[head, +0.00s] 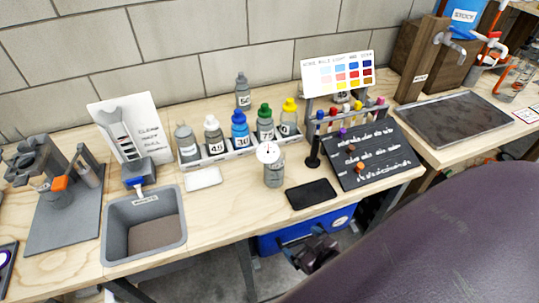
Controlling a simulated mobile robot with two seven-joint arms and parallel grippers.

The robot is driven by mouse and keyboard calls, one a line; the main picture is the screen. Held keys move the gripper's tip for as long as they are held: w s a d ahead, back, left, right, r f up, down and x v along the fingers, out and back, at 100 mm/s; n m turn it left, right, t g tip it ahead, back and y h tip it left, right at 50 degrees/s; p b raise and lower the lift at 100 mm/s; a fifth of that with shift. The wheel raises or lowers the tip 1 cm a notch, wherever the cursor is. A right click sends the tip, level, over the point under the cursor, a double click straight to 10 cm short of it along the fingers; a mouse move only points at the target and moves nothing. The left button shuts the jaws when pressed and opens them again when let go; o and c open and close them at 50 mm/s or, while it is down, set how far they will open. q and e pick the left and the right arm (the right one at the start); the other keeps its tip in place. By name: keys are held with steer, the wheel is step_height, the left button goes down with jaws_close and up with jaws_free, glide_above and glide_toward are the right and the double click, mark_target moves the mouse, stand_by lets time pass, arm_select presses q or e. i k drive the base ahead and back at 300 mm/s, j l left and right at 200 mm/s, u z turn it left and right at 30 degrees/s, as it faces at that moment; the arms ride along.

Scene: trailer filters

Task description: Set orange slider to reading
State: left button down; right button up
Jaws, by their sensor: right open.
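A dark slider board (385,147) with white markings lies tilted on the right part of the bench. Its orange slider (359,167) sits at the left end of the lowest row. A brown slider (350,149) and a purple slider (342,131) sit at the left of the rows above. The markings are too small to read. A white colour chart (322,79) stands behind the board. My right gripper (314,252) is open, low in front of the bench edge, below and left of the board and apart from it. My left gripper is out of view.
A grey bottle with a round gauge (273,170) and a black flat pad (310,194) are left of the board. Several bottles stand in a white rack (222,157). A grey bin (112,228) is at left. A blue box (285,241) is under the bench.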

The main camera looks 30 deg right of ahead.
mark_target(359, 166)
steer(key=k+l+z, duration=0.15)
steer(key=z, duration=0.35)
steer(key=k+l+z, duration=0.15)
steer(key=z, duration=0.3)
steer(key=k+l+z, duration=0.1)
steer(key=l+z, duration=0.2)
steer(key=z, duration=0.2)
